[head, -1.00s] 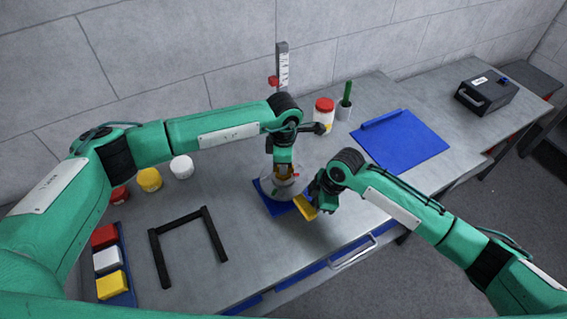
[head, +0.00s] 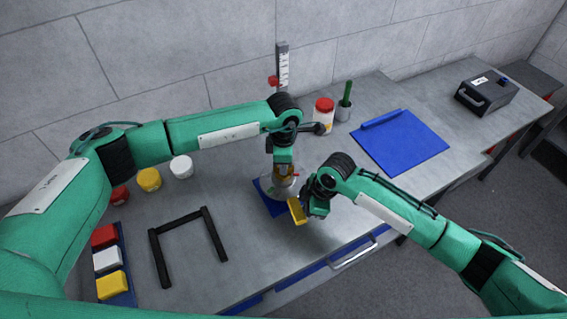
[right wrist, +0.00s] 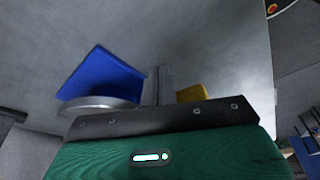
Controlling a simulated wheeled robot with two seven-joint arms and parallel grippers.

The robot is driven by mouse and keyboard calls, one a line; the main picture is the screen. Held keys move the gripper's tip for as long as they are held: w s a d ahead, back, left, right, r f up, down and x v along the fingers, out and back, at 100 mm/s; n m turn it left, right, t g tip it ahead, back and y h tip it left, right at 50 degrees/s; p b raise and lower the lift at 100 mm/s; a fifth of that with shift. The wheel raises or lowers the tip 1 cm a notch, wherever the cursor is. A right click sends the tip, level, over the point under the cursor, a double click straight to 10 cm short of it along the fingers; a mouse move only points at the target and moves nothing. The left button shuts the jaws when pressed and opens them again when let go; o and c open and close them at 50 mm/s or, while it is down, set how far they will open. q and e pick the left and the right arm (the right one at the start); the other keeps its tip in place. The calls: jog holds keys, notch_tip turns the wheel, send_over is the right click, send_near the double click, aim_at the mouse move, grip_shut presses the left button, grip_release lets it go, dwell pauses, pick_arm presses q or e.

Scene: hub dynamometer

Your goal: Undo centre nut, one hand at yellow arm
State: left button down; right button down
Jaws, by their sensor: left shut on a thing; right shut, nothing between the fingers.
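The hub (head: 270,189) is a pale round disc on a blue base (head: 275,207) near the bench's front edge. My left gripper (head: 284,174) points down over its middle, shut on what seems to be the centre nut, which the fingers mostly hide. The yellow arm (head: 297,211) sticks out from the hub towards the front edge. My right gripper (head: 309,209) is shut and empty, just right of the yellow arm; I cannot tell whether they touch. In the right wrist view its closed fingers (right wrist: 157,85) stand between the grey disc (right wrist: 98,103) and the yellow piece (right wrist: 192,93).
A black U-shaped frame (head: 207,225) lies left of the hub. A blue tray (head: 126,262) with red, white and yellow blocks is at far left. Coloured caps, a red-lidded jar (head: 323,117), a cup and a blue mat (head: 400,142) are further back.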

pick_arm(q)
jog(key=shift+r, duration=0.1)
dwell(0.3)
jog(key=c, duration=0.9)
grip_release()
jog(key=shift+r, duration=3.7)
